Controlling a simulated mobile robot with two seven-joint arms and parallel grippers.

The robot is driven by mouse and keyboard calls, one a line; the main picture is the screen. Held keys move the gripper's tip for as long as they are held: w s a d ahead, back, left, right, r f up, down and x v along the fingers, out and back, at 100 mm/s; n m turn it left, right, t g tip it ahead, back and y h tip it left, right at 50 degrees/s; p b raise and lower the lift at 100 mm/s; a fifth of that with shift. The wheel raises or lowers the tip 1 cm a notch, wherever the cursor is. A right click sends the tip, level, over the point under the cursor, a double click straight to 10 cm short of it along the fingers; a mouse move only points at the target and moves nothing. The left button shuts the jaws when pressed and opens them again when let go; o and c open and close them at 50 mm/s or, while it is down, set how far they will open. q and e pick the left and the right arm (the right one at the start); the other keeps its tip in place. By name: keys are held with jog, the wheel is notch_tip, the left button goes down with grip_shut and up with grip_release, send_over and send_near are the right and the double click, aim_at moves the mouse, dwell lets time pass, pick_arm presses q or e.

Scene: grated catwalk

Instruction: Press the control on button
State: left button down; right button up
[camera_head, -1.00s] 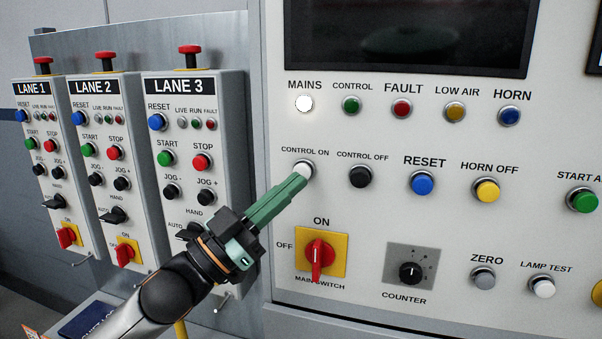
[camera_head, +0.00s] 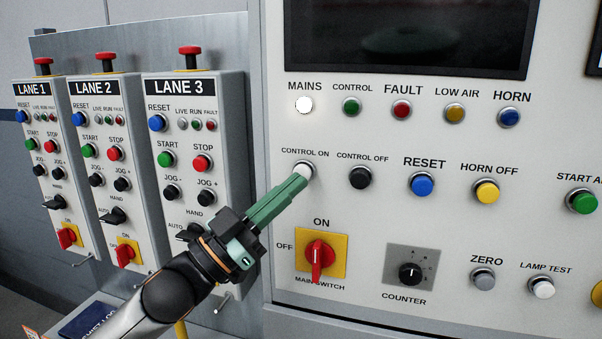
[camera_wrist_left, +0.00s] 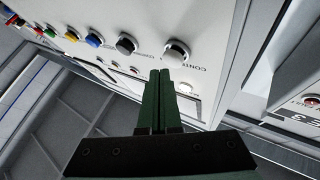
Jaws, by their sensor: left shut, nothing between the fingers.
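The control on button (camera_head: 303,169) is white in a metal ring, under the label CONTROL ON on the main panel (camera_head: 400,140). My left gripper (camera_head: 302,178) has its green fingers shut together and empty. In the head view the fingertips overlap the lower part of the button. In the left wrist view the button (camera_wrist_left: 177,51) stands just beyond the fingertips (camera_wrist_left: 160,72); I cannot tell whether they touch. The white MAINS lamp (camera_head: 304,104) is bright and the green CONTROL lamp (camera_head: 351,105) looks dark. My right gripper is not in view.
The black control off button (camera_head: 360,177) is just right of the control on button. The red main switch (camera_head: 319,259) on a yellow plate is below. The LANE 3 box (camera_head: 195,150) stands left, behind my left arm. A dark screen (camera_head: 405,40) is above.

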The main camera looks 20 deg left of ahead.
pick_arm(q)
jog(key=shift+w, duration=0.3)
jog(key=shift+w+p, duration=0.4)
jog(key=shift+w, duration=0.4)
dwell(0.8)
dwell(0.3)
jog(key=shift+s, duration=1.2)
jog(key=shift+s+b, duration=0.3)
jog(key=shift+s, duration=2.2)
jog(key=shift+a+f, duration=0.1)
